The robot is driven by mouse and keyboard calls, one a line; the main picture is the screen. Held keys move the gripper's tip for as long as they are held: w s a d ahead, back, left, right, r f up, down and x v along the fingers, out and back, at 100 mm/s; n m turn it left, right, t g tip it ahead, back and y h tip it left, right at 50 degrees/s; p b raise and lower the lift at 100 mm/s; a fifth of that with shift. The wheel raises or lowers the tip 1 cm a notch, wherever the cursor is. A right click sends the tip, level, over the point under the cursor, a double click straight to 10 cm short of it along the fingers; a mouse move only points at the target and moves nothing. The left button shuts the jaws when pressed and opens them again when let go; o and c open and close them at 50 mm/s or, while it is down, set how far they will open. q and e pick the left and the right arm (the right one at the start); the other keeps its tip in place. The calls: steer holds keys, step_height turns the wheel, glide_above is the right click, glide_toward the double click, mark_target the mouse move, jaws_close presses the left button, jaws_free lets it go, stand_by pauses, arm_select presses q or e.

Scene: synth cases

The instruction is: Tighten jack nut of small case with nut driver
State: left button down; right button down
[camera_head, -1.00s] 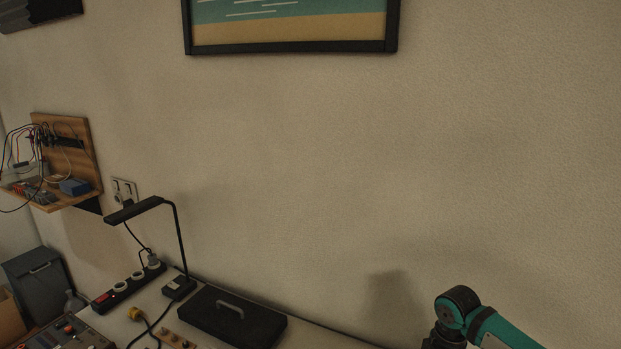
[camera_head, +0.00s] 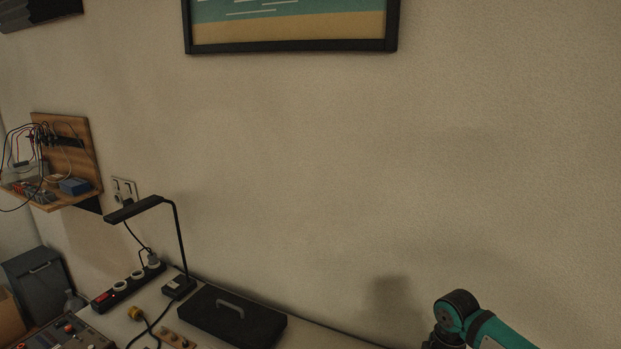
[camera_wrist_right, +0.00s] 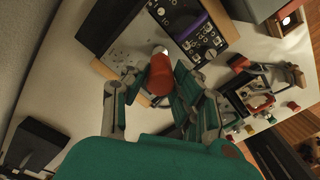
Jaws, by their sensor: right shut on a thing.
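In the right wrist view my right gripper (camera_wrist_right: 155,85) is shut on the red handle of the nut driver (camera_wrist_right: 161,72). The handle points away from the palm, toward a case with knobs and a bare silver panel (camera_wrist_right: 130,42). A pale tip shows just beyond the handle, over the case's near edge. I cannot tell whether it touches a jack nut; no nut is clear at this size. In the head view only a teal and black part of my right arm shows at the lower right. My left gripper is in neither view.
In the right wrist view a small frame with red parts (camera_wrist_right: 258,100) and several small coloured pieces lie right of the gripper. In the head view a black lidded box (camera_head: 232,318), a desk lamp (camera_head: 177,235) and a power strip (camera_head: 128,287) stand near the wall.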

steer(key=shift+m+p, duration=1.3)
steer(key=shift+p, duration=0.45)
steer(key=shift+r+m+p, duration=0.1)
steer(key=shift+m+p, duration=0.6)
steer(key=shift+p, duration=0.05)
steer(key=shift+m+p, duration=0.8)
steer(key=shift+p, duration=0.05)
steer(key=shift+m+p, duration=1.25)
steer(key=shift+m, duration=0.05)
